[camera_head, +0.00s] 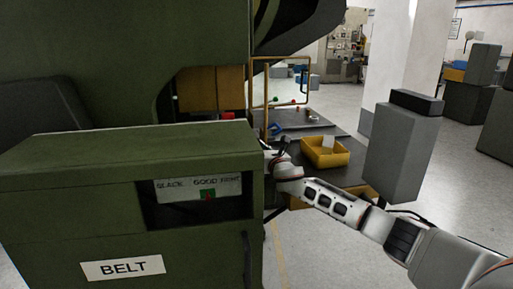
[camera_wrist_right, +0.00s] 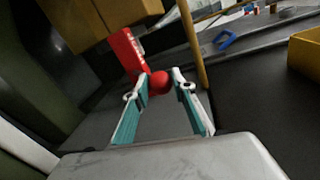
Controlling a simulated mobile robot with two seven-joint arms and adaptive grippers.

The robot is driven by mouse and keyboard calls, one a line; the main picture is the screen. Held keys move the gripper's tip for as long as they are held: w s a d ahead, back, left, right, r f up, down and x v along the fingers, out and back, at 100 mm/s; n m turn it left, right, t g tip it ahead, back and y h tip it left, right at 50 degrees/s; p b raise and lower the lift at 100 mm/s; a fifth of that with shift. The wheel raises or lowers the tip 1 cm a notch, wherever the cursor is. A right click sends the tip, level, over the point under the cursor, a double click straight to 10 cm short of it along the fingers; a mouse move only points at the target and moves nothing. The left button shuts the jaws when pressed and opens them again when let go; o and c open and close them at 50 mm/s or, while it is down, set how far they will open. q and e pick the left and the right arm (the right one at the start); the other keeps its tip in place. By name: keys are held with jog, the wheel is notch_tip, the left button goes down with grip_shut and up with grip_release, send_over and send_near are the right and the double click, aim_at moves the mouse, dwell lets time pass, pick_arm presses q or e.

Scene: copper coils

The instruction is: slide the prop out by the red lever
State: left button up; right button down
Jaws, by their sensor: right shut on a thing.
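The red lever (camera_wrist_right: 129,55) shows in the right wrist view as a flat red bar with a round red knob (camera_wrist_right: 160,82) at its lower end. My right gripper (camera_wrist_right: 160,92) has its teal-padded fingers closed around the knob. A small red part (camera_head: 227,115) shows in the head view above the green housing's top edge. I cannot make out which part is the prop. A yellow-brown block (camera_wrist_right: 95,18) sits directly above the lever. In the head view my right arm reaches behind the green housing's right edge, and its fingertips are hidden. My left gripper is not in view.
The green machine housing (camera_head: 130,160) with a BELT label (camera_head: 122,267) stands close on the left. A thin tan frame (camera_head: 281,58) rises beside the right wrist. A dark table (camera_head: 340,128) behind holds a yellow bin (camera_head: 325,162) and small parts. A grey box-shaped post (camera_head: 400,150) stands right.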

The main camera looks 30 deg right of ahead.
jog(key=c, duration=1.8)
grip_release()
jog(key=shift+s+a+f, duration=0.1)
jog(key=shift+f, duration=0.1)
jog(key=shift+o, duration=0.6)
jog(key=shift+s+r, duration=0.2)
jog(key=shift+w, duration=0.1)
jog(key=s, duration=1.2)
jog(key=shift+a, duration=0.3)
jog(key=shift+f, duration=0.1)
